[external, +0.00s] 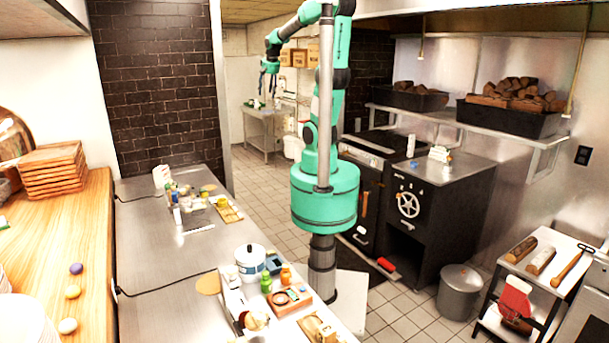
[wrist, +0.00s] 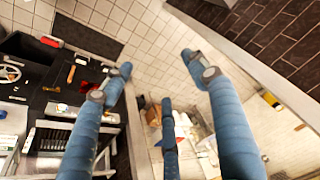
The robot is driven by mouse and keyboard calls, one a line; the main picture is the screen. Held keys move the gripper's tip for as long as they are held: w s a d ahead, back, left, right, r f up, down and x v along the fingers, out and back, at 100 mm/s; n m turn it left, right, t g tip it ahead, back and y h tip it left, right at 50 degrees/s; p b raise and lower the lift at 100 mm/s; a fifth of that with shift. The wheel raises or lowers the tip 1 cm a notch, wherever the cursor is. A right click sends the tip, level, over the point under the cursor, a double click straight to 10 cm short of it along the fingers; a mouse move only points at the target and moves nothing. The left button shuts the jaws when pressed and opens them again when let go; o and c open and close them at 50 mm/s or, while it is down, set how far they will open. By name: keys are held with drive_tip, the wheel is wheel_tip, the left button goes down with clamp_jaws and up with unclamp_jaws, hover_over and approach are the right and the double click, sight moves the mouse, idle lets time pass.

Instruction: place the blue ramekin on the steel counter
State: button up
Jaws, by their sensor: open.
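My gripper (external: 268,72) is raised high at the end of my bent arm, well above and behind the counters. In the wrist view my gripper (wrist: 156,63) shows its blue fingers spread wide with nothing between them. The long steel counter (external: 165,285) runs along the left of the external view, with items grouped at its far end and near its front right. A small dark blue item (external: 273,265) sits among the near group, beside a white pot; I cannot tell whether it is the blue ramekin. No ramekin is clear in the wrist view.
A black stove (external: 440,200) and a bin (external: 461,293) stand right of my base. The steel counter's middle is mostly bare.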

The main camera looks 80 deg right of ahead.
drive_tip(key=s+a+n+t+y, duration=0.1)
drive_tip(key=s+a+n, duration=0.1)
drive_tip(key=a, duration=0.8)
drive_tip(key=s+a+n+t+y, duration=0.1)
drive_tip(key=a+n, duration=0.4)
drive_tip(key=a, duration=0.6)
drive_tip(key=s+a+n, duration=0.4)
drive_tip(key=a, duration=0.7)
drive_tip(key=shift+f+t+y, duration=0.4)
drive_tip(key=shift+f, duration=0.05)
drive_tip(key=shift+o, duration=0.5)
